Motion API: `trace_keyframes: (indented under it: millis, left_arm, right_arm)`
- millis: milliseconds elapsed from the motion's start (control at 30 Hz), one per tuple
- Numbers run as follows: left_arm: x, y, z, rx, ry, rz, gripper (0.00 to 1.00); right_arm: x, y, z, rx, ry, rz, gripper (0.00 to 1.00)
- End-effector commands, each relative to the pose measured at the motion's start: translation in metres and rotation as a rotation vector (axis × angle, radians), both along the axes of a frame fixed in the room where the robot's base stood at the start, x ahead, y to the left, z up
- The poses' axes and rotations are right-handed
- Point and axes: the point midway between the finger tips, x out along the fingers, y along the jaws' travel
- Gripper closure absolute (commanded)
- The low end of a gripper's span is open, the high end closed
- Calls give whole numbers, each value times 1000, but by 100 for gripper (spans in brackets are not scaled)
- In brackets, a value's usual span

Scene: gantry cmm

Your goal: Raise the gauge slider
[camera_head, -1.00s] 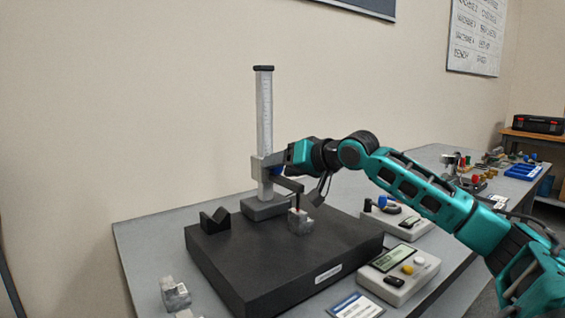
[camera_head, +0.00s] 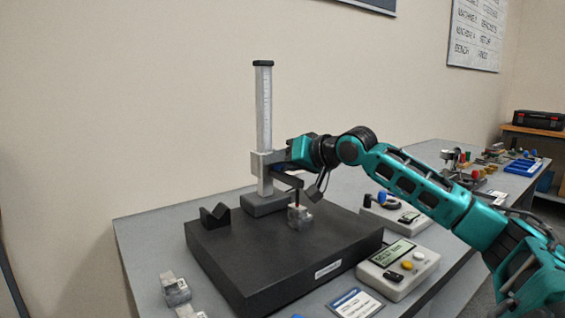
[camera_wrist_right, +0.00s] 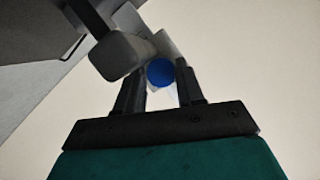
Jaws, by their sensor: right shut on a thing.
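The height gauge stands upright on a dark granite plate (camera_head: 215,262), with a pale column (camera_head: 264,110). Its grey slider (camera_head: 262,163) sits on the lower part of the column, with a dark arm reaching right. The arm's probe hangs at a small metal block (camera_head: 299,218); I cannot tell whether they touch. My right gripper (camera_head: 284,159) is at the slider's right side, shut on its blue knob. In the right wrist view the blue knob (camera_wrist_right: 160,72) shows between the two fingers (camera_wrist_right: 160,90). My left gripper is not in view.
A dark V-block (camera_head: 214,215) sits on the plate's left. A card (camera_head: 355,303) lies in front. Metal blocks (camera_head: 175,289) lie front left.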

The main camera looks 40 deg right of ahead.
Motion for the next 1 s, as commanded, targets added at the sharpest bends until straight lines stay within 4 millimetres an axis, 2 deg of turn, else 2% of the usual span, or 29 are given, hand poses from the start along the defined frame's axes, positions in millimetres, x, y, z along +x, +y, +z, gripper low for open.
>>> trace_keyframes:
  millis: [233,367,700,1000]
  left_arm:
    - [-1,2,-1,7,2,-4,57]
    - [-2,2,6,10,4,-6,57]
    - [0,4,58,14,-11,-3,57]
    - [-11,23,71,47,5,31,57]
  right_arm:
    - [0,2,1,6,-3,4,100]
    - [0,3,9,8,-4,6,100]
    - [0,3,59,11,-6,5,100]
    - [0,3,102,11,-9,6,100]
